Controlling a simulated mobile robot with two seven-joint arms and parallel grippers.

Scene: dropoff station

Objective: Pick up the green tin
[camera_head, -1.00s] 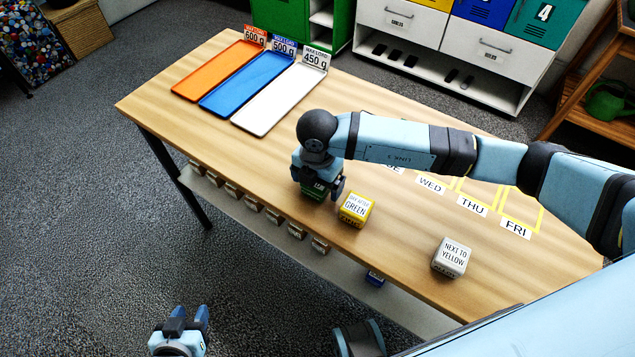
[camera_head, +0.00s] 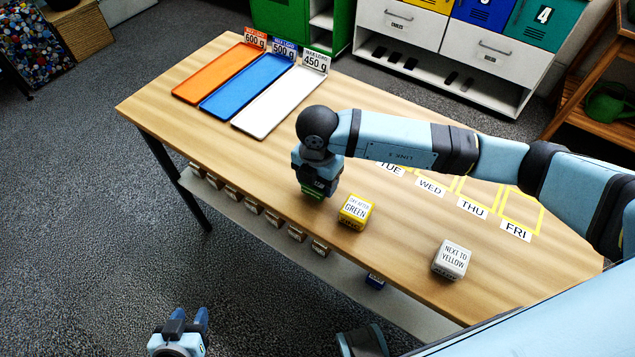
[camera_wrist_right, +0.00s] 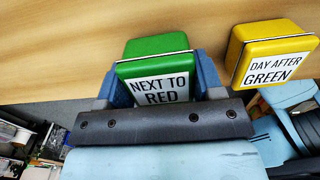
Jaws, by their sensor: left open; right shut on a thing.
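The green tin (camera_wrist_right: 157,47) is between the fingers of my right gripper in the right wrist view, with its label "NEXT TO RED" showing. In the head view only a small part of the green tin (camera_head: 312,195) shows under my right gripper (camera_head: 316,188), at the table's front edge. My right gripper (camera_wrist_right: 158,85) is shut on it. I cannot tell whether the tin is clear of the table top. My left gripper (camera_head: 186,322) is open and empty, low over the floor at the bottom of the head view.
A yellow tin (camera_head: 356,212) labelled "DAY AFTER GREEN" stands just right of the green one. A white tin (camera_head: 451,258) stands further right. Orange (camera_head: 220,72), blue (camera_head: 247,84) and white (camera_head: 280,100) trays lie at the far left. Yellow-marked day spots lie behind my right arm.

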